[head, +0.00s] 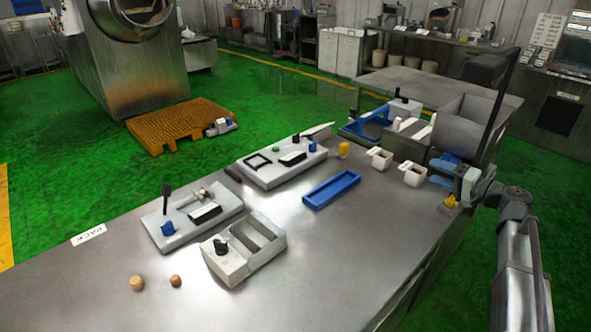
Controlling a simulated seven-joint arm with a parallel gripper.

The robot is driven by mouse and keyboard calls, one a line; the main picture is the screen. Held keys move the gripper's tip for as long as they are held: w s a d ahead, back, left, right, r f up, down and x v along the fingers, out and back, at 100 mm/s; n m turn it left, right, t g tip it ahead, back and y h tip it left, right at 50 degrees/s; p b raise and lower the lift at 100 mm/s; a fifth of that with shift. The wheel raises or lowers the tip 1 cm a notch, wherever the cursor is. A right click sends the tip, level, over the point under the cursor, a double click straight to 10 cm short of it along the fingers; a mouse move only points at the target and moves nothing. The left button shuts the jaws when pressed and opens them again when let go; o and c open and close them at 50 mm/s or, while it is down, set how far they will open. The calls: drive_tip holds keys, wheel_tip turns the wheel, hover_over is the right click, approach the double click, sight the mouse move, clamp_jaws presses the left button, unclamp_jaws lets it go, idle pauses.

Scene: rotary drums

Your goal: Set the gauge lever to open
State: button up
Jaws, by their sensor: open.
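Which lever is the gauge lever I cannot tell, and no marking is readable at this size. The near-left grey panel (181,238) carries an upright black-topped lever (166,194), a blue knob (168,229), a metal fitting (203,194) and a dark display window (205,213). The farther panel (262,178) has a black frame-shaped handle (258,162), a green button (276,149), a dark window (292,157) and a blue part (312,147). My gripper (451,203) is small at the table's right edge, open, empty and well apart from both panels.
A light grey box (228,268) with a black knob stands in front. A blue tray (332,189), two small white cups (379,158), a yellow piece (344,150) and two wooden pieces (137,283) lie about. A grey bin (462,124) stands back right. The front right tabletop is clear.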

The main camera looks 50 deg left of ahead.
drive_tip(key=s+a+g+h, duration=0.1)
drive_tip(key=s+a+g, duration=0.15)
drive_tip(key=a, duration=0.35)
drive_tip(key=s+a+n+g+h, duration=0.1)
drive_tip(key=s+a+h, duration=0.1)
drive_tip(key=s+a, duration=0.35)
drive_tip(key=s+a+g+h, duration=0.1)
drive_tip(key=s+a, duration=0.1)
drive_tip(key=a, duration=0.6)
drive_tip(key=m+t+h, duration=0.3)
drive_tip(key=m+h, duration=0.1)
drive_tip(key=h, duration=0.9)
approach(165, 184)
wheel_tip(165, 184, down, 11)
drive_tip(key=shift+s+d, duration=0.1)
drive_tip(key=shift+d, duration=0.05)
clamp_jaws()
